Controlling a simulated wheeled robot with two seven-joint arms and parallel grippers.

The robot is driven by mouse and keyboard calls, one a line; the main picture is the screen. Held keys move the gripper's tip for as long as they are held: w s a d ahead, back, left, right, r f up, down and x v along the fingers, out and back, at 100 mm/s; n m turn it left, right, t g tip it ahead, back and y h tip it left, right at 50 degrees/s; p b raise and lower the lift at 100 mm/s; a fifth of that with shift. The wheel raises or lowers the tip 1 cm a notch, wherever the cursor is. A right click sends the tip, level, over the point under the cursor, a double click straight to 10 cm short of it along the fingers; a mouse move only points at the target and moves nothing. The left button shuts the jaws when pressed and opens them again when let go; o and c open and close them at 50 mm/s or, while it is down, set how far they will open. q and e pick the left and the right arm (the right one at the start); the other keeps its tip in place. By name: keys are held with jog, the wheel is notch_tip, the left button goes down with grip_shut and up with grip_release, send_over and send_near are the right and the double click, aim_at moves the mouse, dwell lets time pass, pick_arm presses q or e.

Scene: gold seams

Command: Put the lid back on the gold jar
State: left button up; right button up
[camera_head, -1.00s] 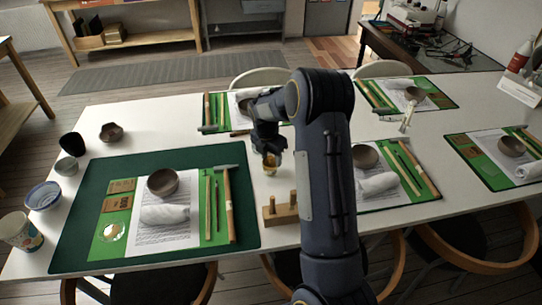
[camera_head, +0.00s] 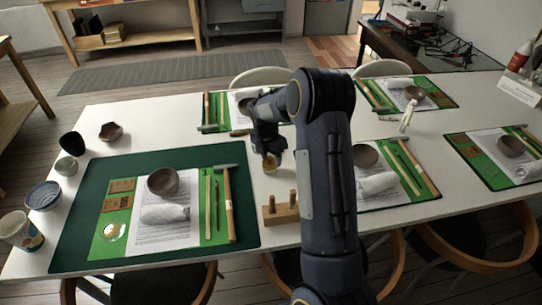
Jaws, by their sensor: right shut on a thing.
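The gold jar (camera_head: 270,167) is a small amber-coloured jar standing on the white table, right of the dark green mat. My right gripper (camera_head: 268,152) points down directly above the jar, its fingertips at the jar's top. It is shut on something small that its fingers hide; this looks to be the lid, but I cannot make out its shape. I cannot tell whether the held thing touches the jar's rim. My left gripper is not in view.
A wooden peg stand (camera_head: 281,208) stands just in front of the jar. The dark green mat (camera_head: 75,245) holds a bowl (camera_head: 163,181), a white roll (camera_head: 165,214) and tools. Several other place settings lie behind and right. My right arm hides part of the table.

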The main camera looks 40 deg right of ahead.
jog(key=o, duration=1.5)
jog(key=shift+r, duration=0.1)
jog(key=shift+r+p, duration=2.7)
jog(key=shift+r, duration=0.75)
grip_shut()
